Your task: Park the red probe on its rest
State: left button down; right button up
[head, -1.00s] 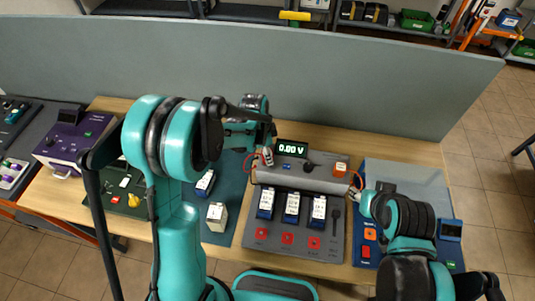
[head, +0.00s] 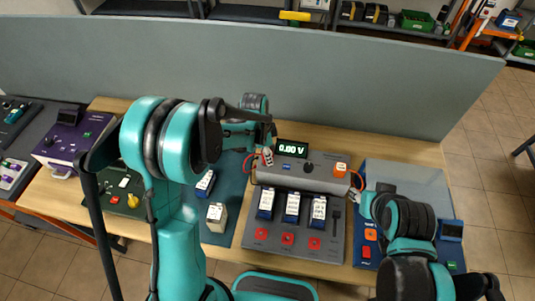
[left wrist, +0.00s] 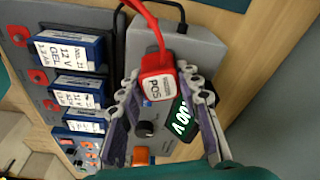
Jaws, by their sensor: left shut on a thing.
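The red probe (left wrist: 158,87), with a white label reading POS and a red lead, sits between the fingers of my left gripper (left wrist: 165,88) in the left wrist view. The gripper is shut on it. In the head view my left gripper (head: 266,153) is at the left end of the grey meter unit (head: 315,178), which reads 0.00 V. The probe is small and partly hidden there. I cannot make out its rest with certainty. My right arm is at the right of the bench; its gripper's fingers (head: 366,200) are not clear.
Several labelled batteries (head: 291,206) stand in a row on the grey tester board, with red buttons in front. An orange labelled block (head: 341,169) is on the meter's right end. A pale battery (head: 217,215) stands on the mat at left. A grey partition (head: 330,85) runs behind the bench.

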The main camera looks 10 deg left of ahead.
pick_arm(q)
jog(key=shift+f+b, duration=0.65)
jog(key=shift+f, duration=0.05)
jog(key=c, duration=1.3)
grip_release()
jog(key=shift+r, duration=0.2)
jog(key=shift+s+a+r+p, duration=0.1)
jog(key=shift+a+r+p, duration=0.15)
jog(key=shift+r+p, duration=1.25)
jog(key=shift+s+a+r+p, duration=0.2)
jog(key=shift+r+p, duration=0.75)
jog(key=shift+r, duration=1.1)
jog(key=shift+s+a+r+p, duration=0.1)
jog(key=shift+a+r+p, duration=0.2)
jog(key=shift+r+p, duration=1.2)
jog(key=shift+r+b, duration=0.25)
jog(key=shift+b, duration=0.1)
